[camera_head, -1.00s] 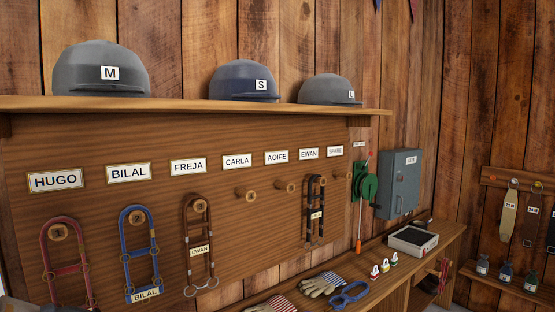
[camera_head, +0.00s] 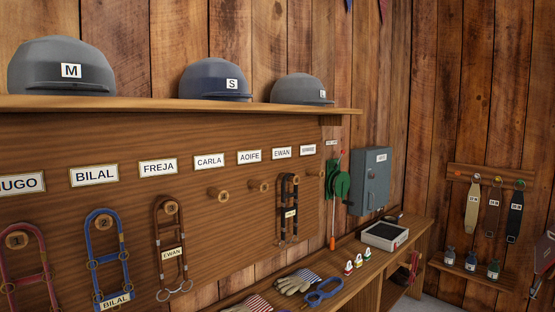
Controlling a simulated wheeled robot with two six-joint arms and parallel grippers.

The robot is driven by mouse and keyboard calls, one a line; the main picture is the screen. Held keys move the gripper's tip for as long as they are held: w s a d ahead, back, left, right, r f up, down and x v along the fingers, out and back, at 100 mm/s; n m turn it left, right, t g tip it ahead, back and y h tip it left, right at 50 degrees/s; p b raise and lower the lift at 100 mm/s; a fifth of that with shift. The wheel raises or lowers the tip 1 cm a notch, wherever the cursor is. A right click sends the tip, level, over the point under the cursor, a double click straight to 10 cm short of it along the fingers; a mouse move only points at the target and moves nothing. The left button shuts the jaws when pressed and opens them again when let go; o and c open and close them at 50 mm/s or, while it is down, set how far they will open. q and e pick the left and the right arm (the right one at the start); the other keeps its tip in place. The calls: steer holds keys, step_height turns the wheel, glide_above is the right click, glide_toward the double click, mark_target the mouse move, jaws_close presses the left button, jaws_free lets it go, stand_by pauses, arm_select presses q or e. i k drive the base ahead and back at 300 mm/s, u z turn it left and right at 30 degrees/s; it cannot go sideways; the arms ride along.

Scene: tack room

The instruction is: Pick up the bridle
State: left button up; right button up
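Several bridles hang on wooden pegs on the board at the left. A red one (camera_head: 43,262) is cut by the left edge, under the HUGO label. A blue one (camera_head: 90,262) with a BILAL tag hangs under the BILAL label. A brown one (camera_head: 157,240) with an EWAN tag hangs under the FREJA label. A black one (camera_head: 283,225) hangs under the EWAN label; its small tag is too small to read. The pegs under CARLA (camera_head: 218,194) and AOIFE (camera_head: 258,186) are empty. Neither of my grippers is in view.
A shelf (camera_head: 180,104) above the board holds three helmets. Below, a wooden bench (camera_head: 365,262) carries gloves (camera_head: 297,282), a blue ring-shaped item (camera_head: 324,292), small bottles and a tray (camera_head: 385,235). A grey wall box (camera_head: 370,182) hangs behind it. Straps (camera_head: 493,210) hang at the right.

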mark_target(165, 252)
steer(key=u, duration=0.55)
steer(key=k, duration=1.3)
steer(key=i, duration=0.5)
steer(key=z, duration=0.75)
steer(key=i, duration=0.7)
steer(key=u, duration=0.6)
steer(key=i, duration=0.5)
steer(key=u, duration=0.5)
